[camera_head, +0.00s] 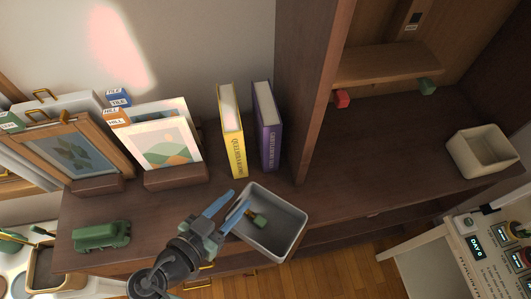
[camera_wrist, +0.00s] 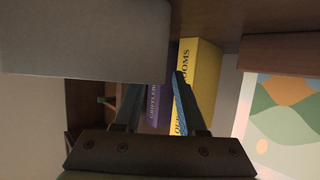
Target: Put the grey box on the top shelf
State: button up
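The grey box (camera_head: 287,247) is an open bin standing on the dark wooden cabinet top, with a small green-and-yellow item (camera_head: 259,220) inside. My gripper (camera_head: 241,198) is open at the box's left side. Its right blue finger overlaps the left rim and its left finger is outside. In the wrist view the box (camera_wrist: 85,38) fills the upper left, very close, and covers the tip of one finger; whether the fingers touch the wall I cannot tell. A wooden shelf (camera_head: 390,66) is in the tall unit at upper right; whether it is the top one I cannot tell.
Yellow (camera_head: 231,130) and purple (camera_head: 266,125) books stand behind the box. Framed pictures (camera_head: 160,150) and a green object (camera_head: 101,236) are at left. The unit's upright panel (camera_head: 315,80) separates the box from the shelf. A cream bin (camera_head: 480,153) stands below the shelf.

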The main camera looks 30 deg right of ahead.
jog(key=shift+x, duration=0.9)
jog(key=shift+c, duration=0.3)
grip_shut()
dwell(0.4)
